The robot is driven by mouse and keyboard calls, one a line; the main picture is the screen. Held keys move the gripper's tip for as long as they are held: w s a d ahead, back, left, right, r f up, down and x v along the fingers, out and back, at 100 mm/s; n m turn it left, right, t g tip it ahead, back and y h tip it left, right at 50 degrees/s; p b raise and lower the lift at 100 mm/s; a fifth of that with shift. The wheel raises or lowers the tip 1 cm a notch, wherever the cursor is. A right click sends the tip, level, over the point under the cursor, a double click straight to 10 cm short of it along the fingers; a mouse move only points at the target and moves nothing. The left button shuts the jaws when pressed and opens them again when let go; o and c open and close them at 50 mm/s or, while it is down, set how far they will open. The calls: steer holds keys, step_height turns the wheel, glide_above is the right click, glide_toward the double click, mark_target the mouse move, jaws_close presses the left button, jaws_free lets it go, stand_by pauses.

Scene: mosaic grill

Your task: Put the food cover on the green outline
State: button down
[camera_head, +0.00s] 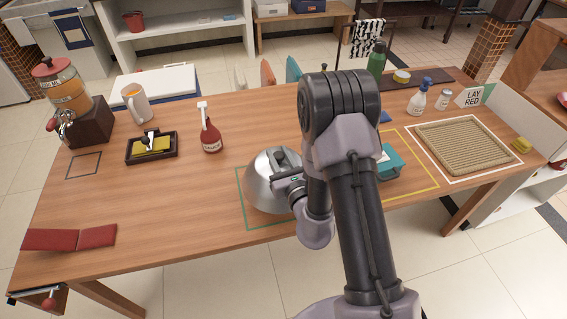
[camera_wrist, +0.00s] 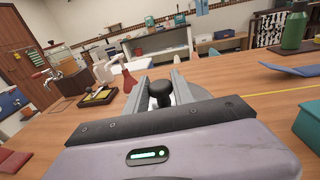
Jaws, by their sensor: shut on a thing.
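The food cover (camera_head: 268,183) is a shiny silver dome, seen in the head view at the table's middle front. It sits over the green outline (camera_head: 242,205), whose left and front lines show beside it. My gripper (camera_head: 292,182) is at the cover's top from the right, and my arm hides the cover's right side and part of the outline. In the wrist view, my gripper's fingers (camera_wrist: 162,90) are shut around the cover's black knob (camera_wrist: 161,92). A little of the silver dome (camera_wrist: 197,92) shows behind them. Whether the rim touches the table I cannot tell.
A red bottle (camera_head: 211,134) and a dark tray (camera_head: 152,147) stand behind and left of the cover. A teal box (camera_head: 390,163) lies inside the yellow outline (camera_head: 425,165) to the right. A woven mat (camera_head: 463,144) is farther right.

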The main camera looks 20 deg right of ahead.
steer(key=w+n+y, duration=0.1)
steer(key=w, duration=0.2)
steer(key=shift+w+d+f, duration=0.1)
steer(key=shift+w+f, duration=0.05)
steer(key=shift+w, duration=0.05)
steer(key=shift+w+d+f, duration=0.1)
steer(key=shift+w+f, duration=0.05)
steer(key=shift+w, duration=0.1)
step_height(320, 180, down, 7)
steer(key=b, duration=0.5)
steer(key=shift+f+b, duration=0.4)
steer(key=shift+b, duration=0.3)
steer(key=c, duration=1)
jaws_free()
